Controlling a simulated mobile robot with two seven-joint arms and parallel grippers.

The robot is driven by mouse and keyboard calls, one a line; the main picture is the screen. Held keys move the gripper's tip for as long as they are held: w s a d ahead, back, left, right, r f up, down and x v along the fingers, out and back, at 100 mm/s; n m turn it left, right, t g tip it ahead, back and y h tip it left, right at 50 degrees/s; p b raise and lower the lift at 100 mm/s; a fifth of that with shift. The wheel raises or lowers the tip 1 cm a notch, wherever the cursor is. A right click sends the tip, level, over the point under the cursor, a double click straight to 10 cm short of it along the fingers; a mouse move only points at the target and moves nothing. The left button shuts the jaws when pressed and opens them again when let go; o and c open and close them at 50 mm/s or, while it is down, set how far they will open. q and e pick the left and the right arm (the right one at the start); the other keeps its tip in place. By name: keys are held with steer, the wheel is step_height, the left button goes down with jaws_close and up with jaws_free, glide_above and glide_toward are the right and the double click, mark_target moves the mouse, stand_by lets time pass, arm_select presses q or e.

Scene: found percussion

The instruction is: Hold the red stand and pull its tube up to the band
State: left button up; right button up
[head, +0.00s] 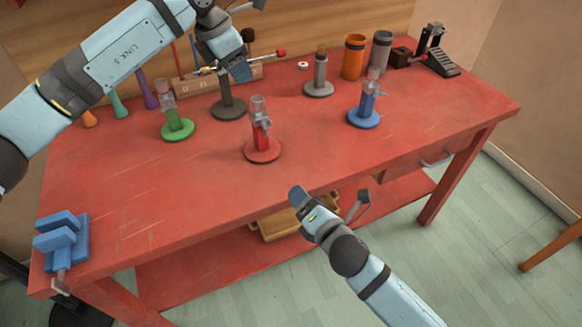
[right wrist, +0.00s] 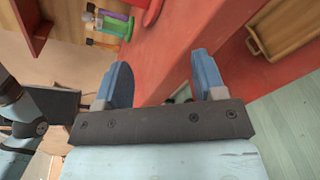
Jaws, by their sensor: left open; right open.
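The red stand (head: 262,152) stands upright near the middle of the red table, with a round base and a short red column. Its pale, see-through tube (head: 257,104) rises from the column, with a small grey clamp at its side. I cannot make out a band on it. My left gripper (head: 222,72) is open above the back of the table, behind and left of the red stand, not touching it. My right gripper (head: 330,196) is open in front of the table's front edge, apart from the stand; its two blue fingers show empty in the right wrist view (right wrist: 162,85).
A green stand (head: 177,128) is left of the red one, a blue stand (head: 364,118) right. A dark grey stand (head: 229,108) is behind, near my left gripper. Orange (head: 354,57) and grey (head: 380,52) cups stand at the back. A blue vise (head: 62,240) sits front left. The front middle tabletop is clear.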

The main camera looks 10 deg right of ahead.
steer(key=w+r+n, duration=0.1)
steer(key=n, duration=0.2)
steer(key=w+a+r+n+y, duration=0.1)
steer(key=w+r+n, duration=0.1)
steer(key=n, duration=0.1)
steer(key=w+a+r+n+t, duration=0.1)
steer(key=w+n, duration=0.1)
steer(key=n, duration=0.2)
steer(key=shift+a+r, duration=0.15)
steer(key=shift+a, duration=0.1)
steer(key=shift+w+a+r+n, duration=0.15)
steer(key=shift+w+r+n, duration=0.15)
steer(key=shift+n, duration=0.4)
glide_above(265, 151)
steer(key=shift+c, duration=0.2)
steer(key=c, duration=1.1)
steer(key=shift+c, duration=0.2)
